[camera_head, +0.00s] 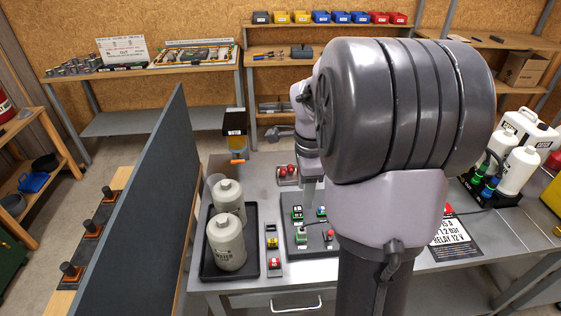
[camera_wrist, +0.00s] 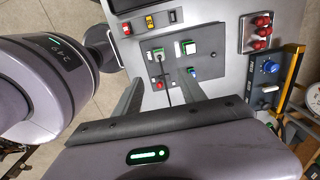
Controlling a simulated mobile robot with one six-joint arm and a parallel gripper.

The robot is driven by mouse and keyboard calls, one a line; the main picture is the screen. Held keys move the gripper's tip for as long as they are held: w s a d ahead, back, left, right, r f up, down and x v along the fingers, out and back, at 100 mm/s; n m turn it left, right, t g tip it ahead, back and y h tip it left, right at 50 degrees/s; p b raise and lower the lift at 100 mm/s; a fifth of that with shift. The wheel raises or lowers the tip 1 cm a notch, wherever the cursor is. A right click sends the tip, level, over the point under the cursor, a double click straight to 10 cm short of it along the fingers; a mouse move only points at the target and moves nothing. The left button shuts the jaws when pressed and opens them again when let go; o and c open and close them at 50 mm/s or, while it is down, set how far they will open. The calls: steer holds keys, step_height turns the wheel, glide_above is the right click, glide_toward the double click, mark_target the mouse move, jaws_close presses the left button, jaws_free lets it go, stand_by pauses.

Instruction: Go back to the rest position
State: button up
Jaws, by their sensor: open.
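My gripper (camera_wrist: 157,84) shows in the wrist view with its two grey fingers apart and nothing seen between them. It hangs above the grey control panel (camera_wrist: 168,66), which carries green, white, blue and red buttons. In the head view my arm fills the middle right and covers part of the workbench (camera_head: 258,182). The control panel (camera_head: 312,250) lies on the bench beside my arm, its right part hidden. The gripper's fingers are not clear in the head view.
Two pale canisters (camera_head: 225,240) stand in a black tray (camera_head: 208,268) at the bench's left, beside a dark upright partition (camera_head: 150,215). Two white bottles (camera_head: 516,170) stand at the right. A red-button block (camera_wrist: 258,32) sits beside the panel. A back bench (camera_head: 140,72) holds tools.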

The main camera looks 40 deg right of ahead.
steer(key=s+a+n+t+y+b, duration=0.1)
steer(key=s+a+n+b, duration=0.3)
steer(key=a+n, duration=0.6)
steer(key=s+a+n+t+y+b, duration=0.1)
steer(key=s+a+n+t+b, duration=0.3)
steer(key=a, duration=1.3)
steer(key=s+n, duration=0.4)
steer(key=n, duration=0.1)
steer(key=shift+r+n, duration=0.25)
steer(key=shift+n, duration=0.15)
